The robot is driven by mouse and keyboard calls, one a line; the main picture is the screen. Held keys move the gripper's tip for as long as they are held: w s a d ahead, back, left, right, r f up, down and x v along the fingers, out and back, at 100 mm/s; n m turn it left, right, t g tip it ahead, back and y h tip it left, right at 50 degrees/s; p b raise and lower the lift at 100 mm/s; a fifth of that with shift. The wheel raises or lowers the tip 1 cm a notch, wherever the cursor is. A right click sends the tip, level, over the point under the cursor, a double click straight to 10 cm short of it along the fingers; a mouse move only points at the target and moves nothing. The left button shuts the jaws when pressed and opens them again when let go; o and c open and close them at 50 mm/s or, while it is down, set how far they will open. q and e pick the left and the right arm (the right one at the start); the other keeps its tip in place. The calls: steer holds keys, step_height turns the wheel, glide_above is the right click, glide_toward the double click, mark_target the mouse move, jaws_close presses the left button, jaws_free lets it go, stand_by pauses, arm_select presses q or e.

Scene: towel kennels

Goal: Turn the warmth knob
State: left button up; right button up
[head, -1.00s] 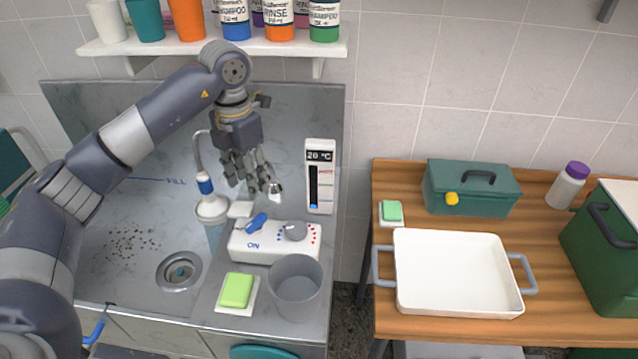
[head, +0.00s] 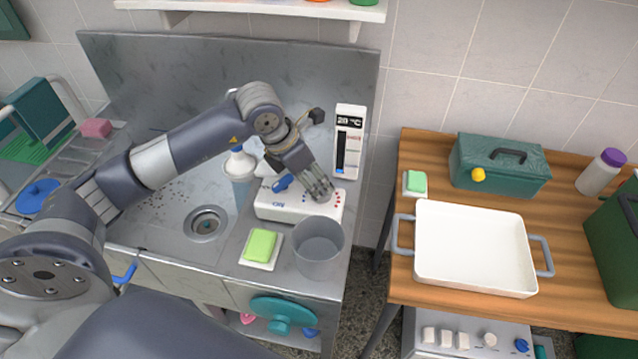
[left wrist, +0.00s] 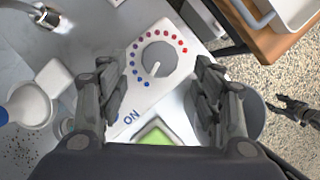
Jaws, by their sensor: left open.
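The warmth knob (left wrist: 158,60) is a round grey dial with a white pointer mark. An arc of blue, purple and red dots surrounds it on the white control box (head: 285,213). My left gripper (head: 320,190) is over the right part of this box and hides the knob in the head view. In the left wrist view my left gripper (left wrist: 156,72) is open, with fingers on both sides of the knob and visible gaps. A dark hand, apparently my right gripper (left wrist: 296,107), shows at the right edge; its opening is unclear.
A blue lever (head: 283,182) sits left of the knob. A grey cup (head: 318,250) and a green soap (head: 262,245) stand in front of the box. The thermometer panel (head: 348,150) stands behind, right.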

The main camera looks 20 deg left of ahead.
mark_target(320, 190)
arm_select(q)
steer(key=shift+p+x, duration=0.55)
steer(key=shift+x, duration=2.15)
steer(key=c, duration=1)
